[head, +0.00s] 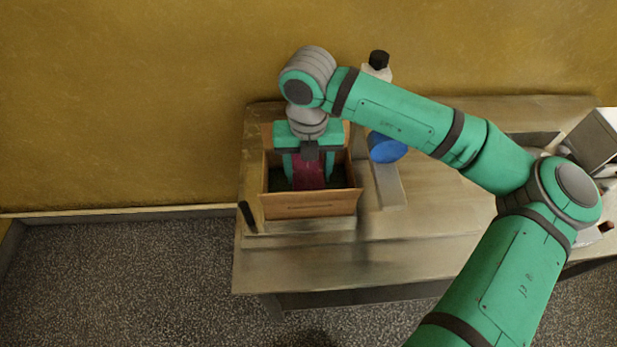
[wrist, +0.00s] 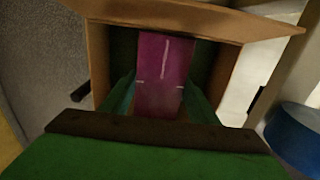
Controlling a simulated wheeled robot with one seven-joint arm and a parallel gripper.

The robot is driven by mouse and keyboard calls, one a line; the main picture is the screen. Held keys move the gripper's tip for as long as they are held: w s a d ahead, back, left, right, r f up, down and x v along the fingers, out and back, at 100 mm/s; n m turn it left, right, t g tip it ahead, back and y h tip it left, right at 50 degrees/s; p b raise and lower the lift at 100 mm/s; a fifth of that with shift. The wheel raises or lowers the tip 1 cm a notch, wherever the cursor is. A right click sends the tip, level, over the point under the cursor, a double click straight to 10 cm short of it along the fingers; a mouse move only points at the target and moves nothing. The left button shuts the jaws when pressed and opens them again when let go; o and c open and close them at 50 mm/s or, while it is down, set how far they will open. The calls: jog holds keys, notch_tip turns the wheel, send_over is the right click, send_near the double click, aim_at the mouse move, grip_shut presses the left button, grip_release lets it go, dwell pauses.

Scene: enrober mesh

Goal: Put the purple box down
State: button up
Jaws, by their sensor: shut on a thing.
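The purple box (head: 309,174) is between the two fingers of my gripper (head: 309,172), inside the walls of an open wooden box (head: 310,205). In the wrist view the purple box (wrist: 163,72) is magenta with pale line marks, and a green finger of my gripper (wrist: 160,95) presses each side. The wooden box's walls (wrist: 190,18) surround it in that view. The wooden box has a dark green inside. I cannot tell whether the purple box touches its floor.
The wooden box stands at the left end of a worn table (head: 300,262). A blue round thing (head: 387,148) and a white bottle with a black cap (head: 379,60) are to its right. A grey bin (head: 598,140) stands at far right. The table's front strip is clear.

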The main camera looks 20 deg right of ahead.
aim_at(308, 180)
jog(key=shift+f, duration=1.45)
jog(key=o, duration=1.2)
jog(key=shift+f, duration=0.1)
jog(key=shift+c, duration=0.2)
notch_tip(308, 180, up, 12)
jog(key=shift+r, duration=0.15)
jog(key=shift+a, duration=0.1)
